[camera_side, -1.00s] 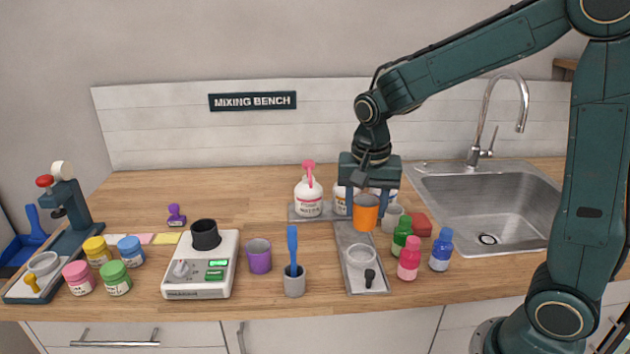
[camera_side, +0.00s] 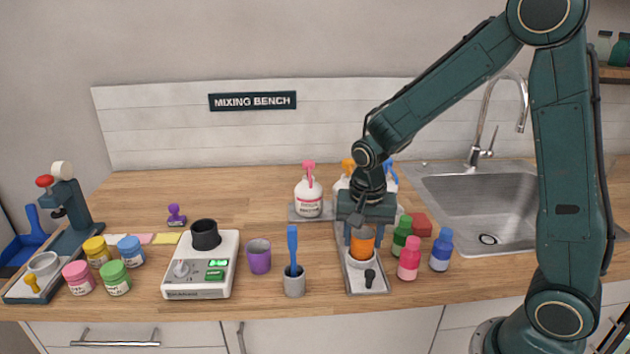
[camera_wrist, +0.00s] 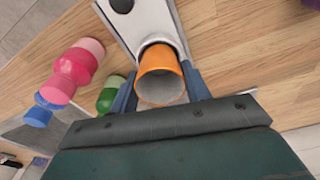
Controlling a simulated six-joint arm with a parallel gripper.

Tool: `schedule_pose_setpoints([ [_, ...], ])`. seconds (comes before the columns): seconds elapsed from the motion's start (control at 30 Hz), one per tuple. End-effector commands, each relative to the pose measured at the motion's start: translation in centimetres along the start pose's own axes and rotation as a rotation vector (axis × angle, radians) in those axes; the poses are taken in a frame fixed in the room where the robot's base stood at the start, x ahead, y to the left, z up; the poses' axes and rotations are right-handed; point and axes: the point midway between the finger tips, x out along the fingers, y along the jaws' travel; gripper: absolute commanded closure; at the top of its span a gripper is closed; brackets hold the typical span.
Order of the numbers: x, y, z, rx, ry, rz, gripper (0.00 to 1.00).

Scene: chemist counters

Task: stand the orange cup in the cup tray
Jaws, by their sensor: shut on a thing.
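The orange cup (camera_side: 362,245) is held upright between the fingers of my gripper (camera_side: 361,236), which is shut on it. The grey cup tray (camera_side: 356,289) lies under it on the counter. A round white dish or holder (camera_side: 359,268) on this tray is directly below the cup and partly covered by it. I cannot tell whether the cup's base is inside it or just above. In the wrist view, the orange cup (camera_wrist: 161,72) sits between the blue fingers (camera_wrist: 160,92), and the tray (camera_wrist: 176,24) runs behind it.
Green (camera_side: 402,235), pink (camera_side: 409,259) and blue (camera_side: 441,250) bottles stand close right. A grey pot with a blue tool (camera_side: 294,283) and a purple cup (camera_side: 259,257) stand left. Spray bottles (camera_side: 309,194) are behind.

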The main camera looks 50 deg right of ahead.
Motion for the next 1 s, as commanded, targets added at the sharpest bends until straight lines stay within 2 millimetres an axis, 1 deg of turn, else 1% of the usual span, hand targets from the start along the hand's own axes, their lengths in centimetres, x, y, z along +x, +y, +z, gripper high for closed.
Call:
schedule_pose_setpoints([
  [0.7, 1.07, 0.02, 0.15, 0.001, -0.001, 0.001, 0.79],
  [0.73, 1.04, 0.02, 0.14, 0.001, 0.0, 0.0, 0.47],
  [0.77, 1.03, 0.01, 0.14, 0.001, 0.0, 0.0, 0.41],
  [0.8, 1.02, 0.01, 0.14, 0.001, 0.0, 0.0, 0.33],
  [0.83, 1.02, 0.01, 0.13, 0.001, 0.0, 0.0, 0.31],
  [1.0, 1.0, 0.0, 0.13, 0.001, 0.0, 0.0, 0.31],
])
